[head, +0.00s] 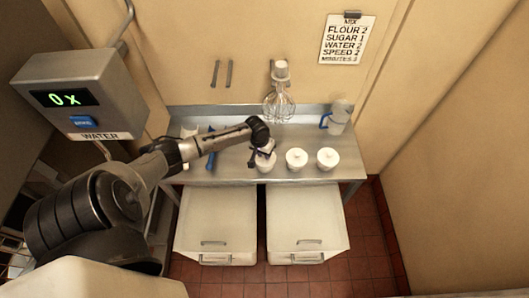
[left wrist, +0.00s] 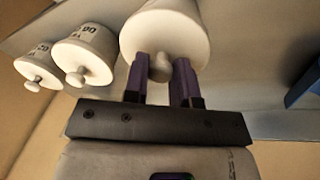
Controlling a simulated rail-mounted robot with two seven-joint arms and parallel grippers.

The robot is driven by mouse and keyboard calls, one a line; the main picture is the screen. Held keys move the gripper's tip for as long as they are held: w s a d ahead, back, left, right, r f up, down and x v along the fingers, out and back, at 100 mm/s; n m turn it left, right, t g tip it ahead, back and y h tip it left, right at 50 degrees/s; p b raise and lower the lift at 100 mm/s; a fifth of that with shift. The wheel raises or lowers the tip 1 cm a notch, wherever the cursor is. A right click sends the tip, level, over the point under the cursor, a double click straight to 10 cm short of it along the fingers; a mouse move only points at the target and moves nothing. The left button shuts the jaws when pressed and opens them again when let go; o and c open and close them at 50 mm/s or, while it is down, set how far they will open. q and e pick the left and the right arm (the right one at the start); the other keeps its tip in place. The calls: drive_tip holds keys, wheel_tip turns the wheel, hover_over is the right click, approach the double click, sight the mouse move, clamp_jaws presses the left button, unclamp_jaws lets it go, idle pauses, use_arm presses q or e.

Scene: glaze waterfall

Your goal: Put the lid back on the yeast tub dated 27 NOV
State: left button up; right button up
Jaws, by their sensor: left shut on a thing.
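My left gripper (head: 263,148) is over the leftmost of three white tubs (head: 265,164) on the steel table. In the left wrist view its purple fingers (left wrist: 160,68) are shut on the knob of a round white lid (left wrist: 165,30). The lid is at or just above that tub's top; I cannot tell whether it is seated. The middle tub (head: 296,161) and the right tub (head: 328,160) have knobbed lids on. They also show in the left wrist view (left wrist: 86,45) (left wrist: 38,62), with dark labels too unclear to read, so I cannot tell which is dated 27 NOV. My right gripper is not in view.
A blue object (head: 211,158) lies left of the tubs. Two white bins (head: 216,222) (head: 304,222) stand below. A water dispenser (head: 82,95) is at the left.

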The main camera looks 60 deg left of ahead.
use_arm(q)
drive_tip(key=shift+p, duration=0.3)
idle(0.6)
idle(0.4)
drive_tip(key=o, duration=1)
drive_tip(key=shift+o, duration=0.3)
drive_tip(key=o, duration=0.4)
